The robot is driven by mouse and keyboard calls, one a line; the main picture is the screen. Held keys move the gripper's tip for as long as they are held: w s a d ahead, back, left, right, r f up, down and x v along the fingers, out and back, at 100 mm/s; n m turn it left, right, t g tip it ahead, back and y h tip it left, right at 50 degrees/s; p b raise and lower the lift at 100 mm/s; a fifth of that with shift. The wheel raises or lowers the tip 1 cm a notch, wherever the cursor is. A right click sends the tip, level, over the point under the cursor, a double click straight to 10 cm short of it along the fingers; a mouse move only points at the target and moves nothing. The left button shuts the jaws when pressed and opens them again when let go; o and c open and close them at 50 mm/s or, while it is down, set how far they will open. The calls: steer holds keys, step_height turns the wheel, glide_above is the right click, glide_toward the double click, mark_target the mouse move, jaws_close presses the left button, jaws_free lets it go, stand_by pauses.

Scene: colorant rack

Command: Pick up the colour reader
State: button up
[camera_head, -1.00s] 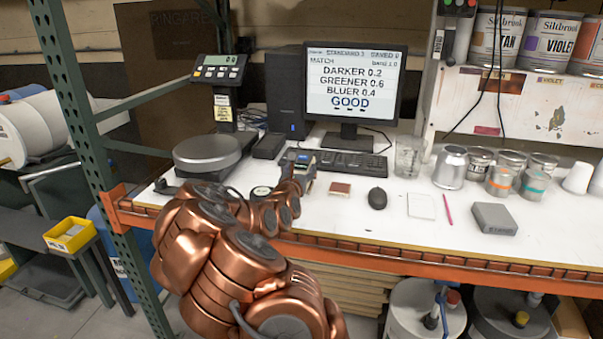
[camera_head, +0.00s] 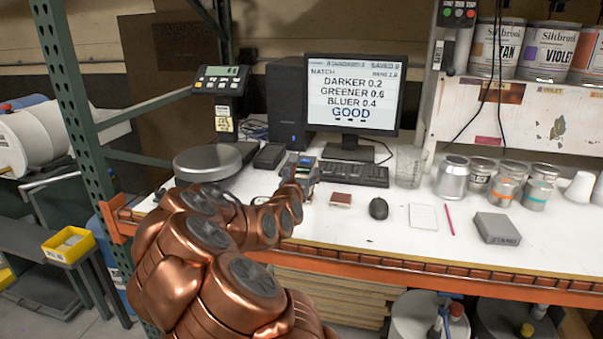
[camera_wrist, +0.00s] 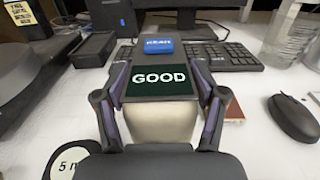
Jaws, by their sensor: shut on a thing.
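The colour reader (camera_wrist: 160,78) is a small device with a dark screen reading GOOD, a blue button at its far end and a pale rounded body. My gripper (camera_wrist: 162,100) is shut on it, with one finger on each side. In the head view the reader (camera_head: 303,166) shows small at the end of my copper arm, in front of the keyboard. My gripper in that view is mostly hidden behind the arm. I cannot tell clearly whether the reader is clear of the table top.
A keyboard (camera_head: 354,174) and monitor (camera_head: 352,95) stand behind the reader. A round-topped scale (camera_head: 207,163) is to the left. A brown-red card (camera_head: 341,200), a mouse (camera_head: 378,208) and a grey block (camera_head: 497,228) lie to the right. A glass beaker (camera_head: 409,167) stands behind the mouse.

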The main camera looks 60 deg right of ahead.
steer(key=s+a+b, duration=0.1)
steer(key=a, duration=0.1)
steer(key=s+a+b, duration=0.1)
steer(key=s+a, duration=0.1)
steer(key=s+a+b, duration=0.1)
steer(key=shift+s+a+r, duration=0.2)
steer(key=shift+s+a, duration=0.1)
steer(key=shift+a, duration=0.1)
steer(key=a+b, duration=0.1)
steer(key=b, duration=0.1)
steer(key=s+b, duration=0.1)
steer(key=b, duration=0.1)
steer(key=shift+s+a+b, duration=0.2)
steer(key=shift+a+b, duration=0.15)
steer(key=shift+s+a+r+b, duration=0.2)
steer(key=shift+s+a+b, duration=0.25)
steer(key=shift+a+b, duration=0.15)
steer(key=shift+s+a+r+b, duration=0.2)
steer(key=shift+s+a+b, duration=0.25)
steer(key=shift+b, duration=0.2)
jaws_close()
steer(key=shift+r, duration=0.15)
